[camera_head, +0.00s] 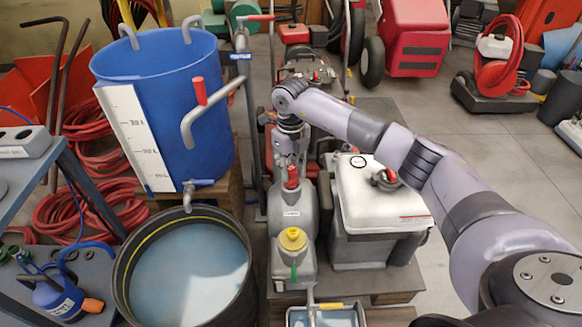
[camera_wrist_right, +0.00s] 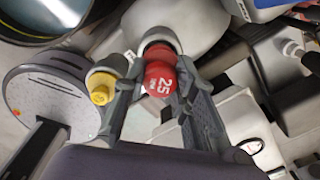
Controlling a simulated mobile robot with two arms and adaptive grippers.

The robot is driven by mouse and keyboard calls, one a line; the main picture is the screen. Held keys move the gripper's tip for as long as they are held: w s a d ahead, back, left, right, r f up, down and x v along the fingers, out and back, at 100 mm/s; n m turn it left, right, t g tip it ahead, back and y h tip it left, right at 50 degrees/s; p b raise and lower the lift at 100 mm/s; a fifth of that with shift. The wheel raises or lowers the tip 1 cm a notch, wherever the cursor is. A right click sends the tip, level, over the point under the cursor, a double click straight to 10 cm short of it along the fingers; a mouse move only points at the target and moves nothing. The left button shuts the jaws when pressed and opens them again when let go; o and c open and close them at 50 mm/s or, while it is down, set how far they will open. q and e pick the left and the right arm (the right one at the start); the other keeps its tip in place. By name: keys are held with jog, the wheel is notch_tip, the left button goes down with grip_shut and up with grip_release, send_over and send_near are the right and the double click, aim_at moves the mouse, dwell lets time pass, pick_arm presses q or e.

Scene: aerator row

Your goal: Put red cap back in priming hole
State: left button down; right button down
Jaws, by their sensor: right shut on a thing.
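The red cap (camera_wrist_right: 160,78), marked 25, sits between the two fingers of my right gripper (camera_wrist_right: 162,66) in the right wrist view. In the head view the red cap (camera_head: 292,178) shows just below my right gripper (camera_head: 291,158), over the top of a grey rounded body (camera_head: 291,212). My right gripper is shut on the cap. The priming hole is hidden, and I cannot tell whether the cap touches the grey body or is held just above it. My left gripper is not in view.
A grey container with a yellow cap (camera_head: 293,240) stands in front of the grey body. A white-topped box (camera_head: 375,205) stands close on the right. A black tub of water (camera_head: 128,285) and a blue barrel (camera_head: 190,110) are on the left. Open floor (camera_head: 500,160) lies to the right.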

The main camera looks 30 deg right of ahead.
jog(key=shift+f, duration=0.25)
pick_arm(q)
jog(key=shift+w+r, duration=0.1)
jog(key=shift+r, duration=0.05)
pick_arm(e)
jog(key=shift+f, duration=0.1)
pick_arm(q)
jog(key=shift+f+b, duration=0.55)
jog(key=shift+b, duration=0.05)
pick_arm(e)
jog(key=shift+f, duration=0.85)
jog(key=c, duration=1.2)
grip_release()
jog(key=shift+r, duration=0.1)
